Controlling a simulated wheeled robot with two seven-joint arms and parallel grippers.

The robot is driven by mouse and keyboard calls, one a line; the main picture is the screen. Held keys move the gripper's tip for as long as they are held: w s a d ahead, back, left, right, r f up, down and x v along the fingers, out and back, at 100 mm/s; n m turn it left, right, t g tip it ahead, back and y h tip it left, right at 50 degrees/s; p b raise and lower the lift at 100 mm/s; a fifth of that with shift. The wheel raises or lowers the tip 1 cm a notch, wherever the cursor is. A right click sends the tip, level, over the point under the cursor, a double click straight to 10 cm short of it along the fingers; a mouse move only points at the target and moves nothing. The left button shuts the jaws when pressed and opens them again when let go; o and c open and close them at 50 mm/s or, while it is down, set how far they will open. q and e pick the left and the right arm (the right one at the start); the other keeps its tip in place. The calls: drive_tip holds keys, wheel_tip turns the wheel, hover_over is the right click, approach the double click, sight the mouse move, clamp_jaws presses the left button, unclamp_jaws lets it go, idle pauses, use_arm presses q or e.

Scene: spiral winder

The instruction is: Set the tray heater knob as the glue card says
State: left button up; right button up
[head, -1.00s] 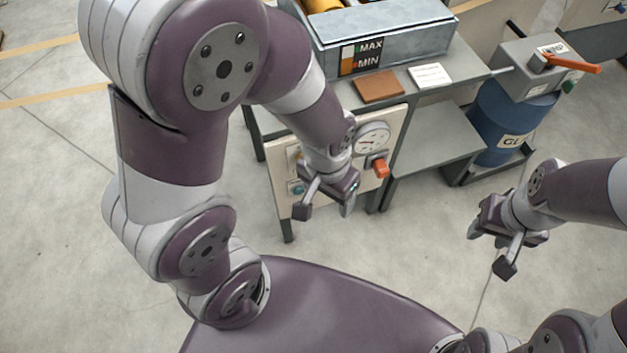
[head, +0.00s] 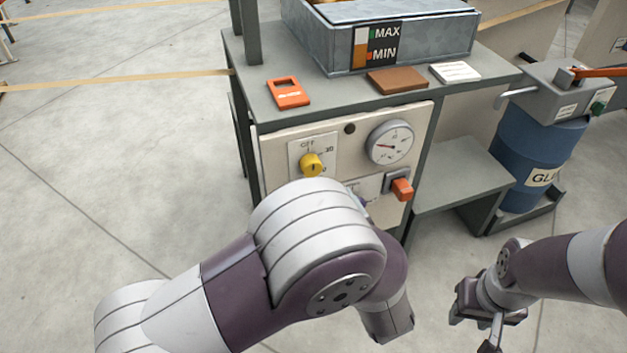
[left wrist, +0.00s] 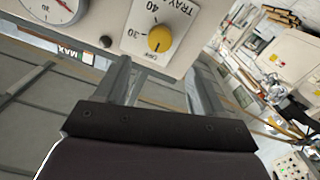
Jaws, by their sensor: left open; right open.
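The yellow heater knob (head: 312,165) sits on a pale dial plate on the front panel, with OFF and 30 visible. In the left wrist view the knob (left wrist: 159,38) shows beside 30, 40 and part of TRAY; its exact setting is unclear. My left gripper (left wrist: 160,84) is open and empty, its fingers just short of the panel below the knob in that view; my own arm hides it in the head view. A white card (head: 455,72) with unreadable lines lies on the bench; I cannot tell if it is the glue card. My right gripper (head: 474,322) is open and empty, away from the panel.
A round gauge (head: 390,142) and a red-orange switch (head: 402,189) are on the panel. On the bench are an orange device (head: 288,92), a brown block (head: 397,80) and a metal tray (head: 425,45) marked MAX and MIN. A blue glue drum (head: 538,150) stands right.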

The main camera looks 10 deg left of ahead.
sight(311, 165)
use_arm(q)
drive_tip(key=b+x, duration=0.2)
drive_tip(key=x, duration=0.7)
drive_tip(key=shift+w+b, duration=0.15)
drive_tip(key=shift+b, duration=0.15)
drive_tip(key=shift+a, duration=0.1)
drive_tip(key=c, duration=1.1)
drive_tip(key=shift+o, duration=0.2)
drive_tip(key=shift+r+p, duration=0.1)
drive_tip(key=shift+p, duration=0.4)
drive_tip(key=shift+m+p, duration=6.9)
drive_tip(key=shift+p, duration=2.15)
drive_tip(key=shift+f, duration=0.2)
